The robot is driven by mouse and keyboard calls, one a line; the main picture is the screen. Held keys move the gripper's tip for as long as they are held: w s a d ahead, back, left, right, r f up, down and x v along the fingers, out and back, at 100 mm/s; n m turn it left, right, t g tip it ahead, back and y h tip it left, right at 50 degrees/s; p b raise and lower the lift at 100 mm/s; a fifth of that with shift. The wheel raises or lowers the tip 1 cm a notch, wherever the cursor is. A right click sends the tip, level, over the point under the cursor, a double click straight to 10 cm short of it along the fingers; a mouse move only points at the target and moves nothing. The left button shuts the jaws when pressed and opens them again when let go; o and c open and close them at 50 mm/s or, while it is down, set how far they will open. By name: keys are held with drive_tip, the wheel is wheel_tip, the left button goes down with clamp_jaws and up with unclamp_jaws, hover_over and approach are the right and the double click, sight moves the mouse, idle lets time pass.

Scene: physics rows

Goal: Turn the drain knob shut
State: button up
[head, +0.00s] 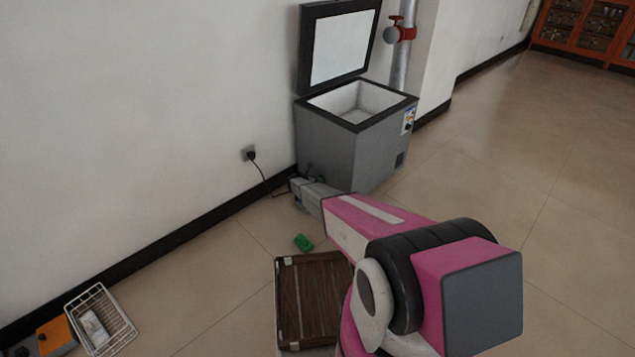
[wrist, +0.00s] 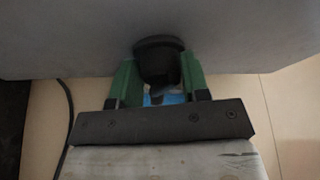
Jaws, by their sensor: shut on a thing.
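The grey chest freezer (head: 330,148) stands against the wall with its lid up. The black drain knob (wrist: 158,58) shows in the wrist view, low on the freezer's grey side (wrist: 70,35). My gripper (wrist: 160,75) has its two green fingers on either side of the knob and is shut on it. In the head view my gripper (head: 298,186) is at the freezer's lower left, and my arm partly hides that spot. The knob's turn position cannot be told.
A black cord (head: 262,178) runs from a wall plug to the freezer; it also shows left of my gripper in the wrist view (wrist: 68,120). The floor at right is clear.

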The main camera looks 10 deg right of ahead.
drive_tip(key=shift+w+a+f+n+g+h, duration=0.15)
drive_tip(key=shift+n+g+h, duration=0.2)
drive_tip(key=shift+n, duration=0.4)
drive_tip(key=shift+w+f+n+g+h, duration=0.15)
drive_tip(key=shift+n+g+h, duration=0.15)
drive_tip(key=shift+n, duration=0.45)
drive_tip(key=shift+o, duration=0.2)
drive_tip(key=o, duration=0.9)
drive_tip(key=shift+s, duration=0.1)
drive_tip(key=shift+r, duration=0.1)
drive_tip(key=v, duration=1)
drive_tip(key=shift+s+a, duration=0.15)
drive_tip(key=shift+a, duration=0.2)
